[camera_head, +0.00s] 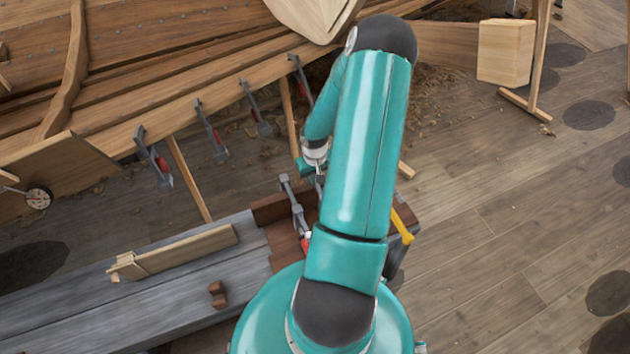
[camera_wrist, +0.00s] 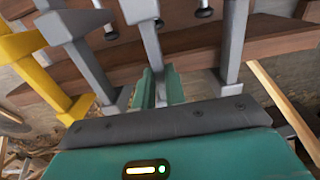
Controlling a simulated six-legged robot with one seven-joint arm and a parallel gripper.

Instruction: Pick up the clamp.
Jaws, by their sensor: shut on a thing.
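My gripper (camera_wrist: 160,88) shows in the wrist view with its teal fingers closed around the bar of a grey metal clamp (camera_wrist: 150,42). This clamp stands among others at a brown wooden rack (camera_wrist: 194,42). Whether it touches the rack or is clear of it, I cannot tell. In the head view my arm hides most of the held clamp and my fingertips.
Grey clamps stand close on both sides, one left (camera_wrist: 86,62) and one right (camera_wrist: 234,40). A yellow clamp (camera_wrist: 38,72) is farther left. In the head view several clamps (camera_head: 210,132) hang on the hull's plank edge. A grey bench (camera_head: 190,275) lies left.

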